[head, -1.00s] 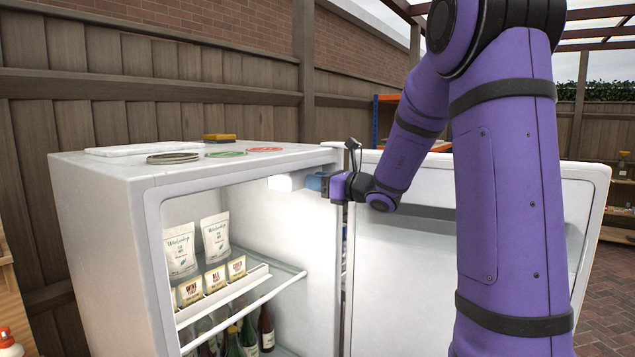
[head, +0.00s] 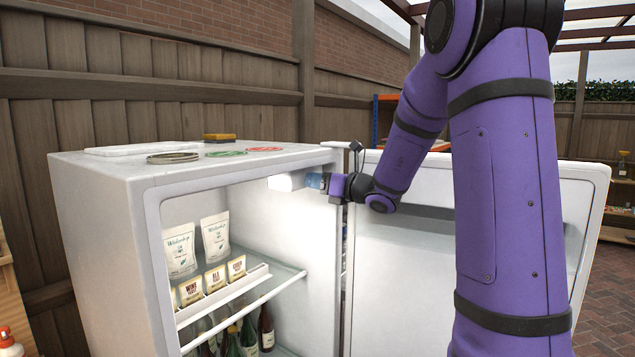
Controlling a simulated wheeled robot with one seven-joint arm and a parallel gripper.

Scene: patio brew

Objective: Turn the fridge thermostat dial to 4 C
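The white fridge (head: 105,240) stands open, with its door (head: 420,285) swung out to the right. A small white lit housing (head: 286,182) sits high on the inner right wall. My gripper (head: 312,181) reaches in from the right with its blue fingers at the right end of this housing. The thermostat dial cannot be made out; the fingers and housing may hide it. The fingers are too small and edge-on to tell whether they are open or shut, or whether they touch anything.
Inside the fridge, a shelf holds white pouches (head: 215,240) and a rack of small labelled packets (head: 215,278), with bottles (head: 266,328) below. The open door stands close behind my arm.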

